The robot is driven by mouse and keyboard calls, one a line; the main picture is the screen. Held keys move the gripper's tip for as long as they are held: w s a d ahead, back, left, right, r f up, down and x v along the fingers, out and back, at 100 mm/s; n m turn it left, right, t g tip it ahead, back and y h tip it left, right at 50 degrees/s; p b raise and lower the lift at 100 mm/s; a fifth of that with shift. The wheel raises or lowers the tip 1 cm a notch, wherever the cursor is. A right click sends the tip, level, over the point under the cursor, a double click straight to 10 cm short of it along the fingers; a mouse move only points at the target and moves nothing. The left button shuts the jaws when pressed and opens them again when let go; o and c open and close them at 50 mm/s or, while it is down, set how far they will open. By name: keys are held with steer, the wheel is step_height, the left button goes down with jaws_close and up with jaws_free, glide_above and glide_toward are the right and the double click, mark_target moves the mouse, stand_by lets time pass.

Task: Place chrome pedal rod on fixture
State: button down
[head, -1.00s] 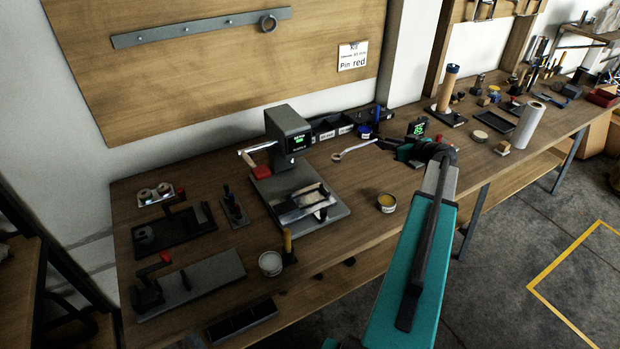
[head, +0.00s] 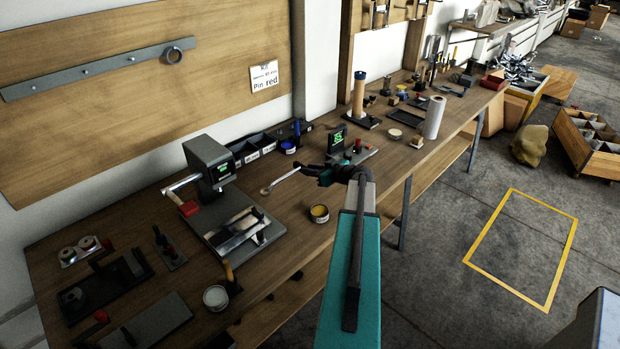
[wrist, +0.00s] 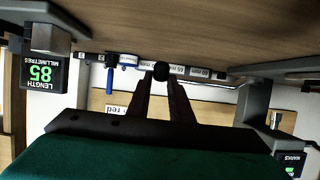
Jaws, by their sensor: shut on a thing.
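The chrome pedal rod (head: 284,178) is a thin bright rod with a ring at its left end. My gripper (head: 314,170) is shut on its right end and holds it over the bench, left of the length gauge (head: 338,140). In the wrist view, my gripper's fingers (wrist: 161,78) close together with a dark round shape at their tips; the rod's length is not clear there. The gauge display (wrist: 40,78) shows 85 there, upside down. I cannot tell which device is the task's fixture. A grey press (head: 208,165) stands left of the rod.
A bright metal piece (head: 236,230) lies on the press base. Small labelled bins (head: 262,145) and a blue tin (head: 288,147) stand behind. Black and grey plates with red handles occupy the left end.

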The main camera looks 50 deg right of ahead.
mark_target(311, 185)
steer(key=shift+f+p, duration=0.7)
steer(key=shift+f, duration=1.15)
steer(key=shift+f+b, duration=0.15)
steer(key=shift+b, duration=0.15)
steer(key=c, duration=1.6)
jaws_free()
steer(key=shift+p, duration=0.3)
steer(key=b+v, duration=0.3)
steer(key=v, duration=0.7)
steer(key=shift+s+b, duration=0.15)
steer(key=shift+b, duration=0.2)
steer(key=shift+r+v, duration=0.2)
steer(key=shift+v, duration=0.7)
